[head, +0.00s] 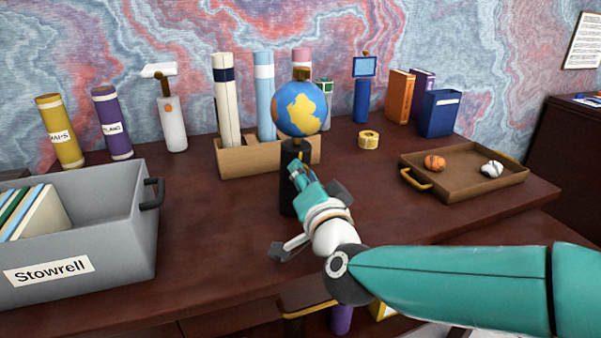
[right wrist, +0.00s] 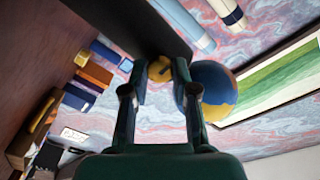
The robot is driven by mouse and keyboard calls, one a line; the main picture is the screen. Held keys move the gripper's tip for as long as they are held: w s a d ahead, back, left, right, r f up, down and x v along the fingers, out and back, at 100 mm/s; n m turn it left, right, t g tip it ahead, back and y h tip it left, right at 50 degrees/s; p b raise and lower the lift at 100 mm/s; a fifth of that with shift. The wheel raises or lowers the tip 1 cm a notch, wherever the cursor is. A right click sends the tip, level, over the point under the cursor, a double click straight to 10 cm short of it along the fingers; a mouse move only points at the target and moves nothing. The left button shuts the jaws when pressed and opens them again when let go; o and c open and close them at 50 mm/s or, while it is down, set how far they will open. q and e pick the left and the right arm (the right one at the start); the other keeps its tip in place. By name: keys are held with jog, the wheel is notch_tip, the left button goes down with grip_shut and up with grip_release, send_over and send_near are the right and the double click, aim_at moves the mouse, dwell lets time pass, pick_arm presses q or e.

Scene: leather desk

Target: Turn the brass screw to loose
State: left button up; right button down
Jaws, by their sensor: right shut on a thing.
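A globe (head: 301,108) stands on a black post (head: 290,200) near the middle of the desk. My right gripper (head: 298,172) is in front of the post, just below the globe. In the right wrist view the brass screw (right wrist: 159,69) sits against the dark post (right wrist: 140,25), between my fingertips (right wrist: 160,78). The gripper is shut on the screw, and the fingers partly cover it. The globe (right wrist: 214,88) is beside the fingers there. In the head view the gripper hides the screw. My left gripper is not in view.
A grey bin (head: 110,240) labelled Stowrell stands at the left. A wooden holder (head: 245,160) with upright tubes is behind the globe. A brown tray (head: 470,183) with two small objects is at the right. A yellow tape roll (head: 368,140) lies between. Bare desk lies left of the post.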

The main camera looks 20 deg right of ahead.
jog(key=shift+f, duration=0.45)
jog(key=c, duration=0.9)
grip_release()
jog(key=shift+w, duration=0.15)
jog(key=shift+r, duration=0.2)
jog(key=s, duration=1.2)
jog(key=shift+a, duration=0.35)
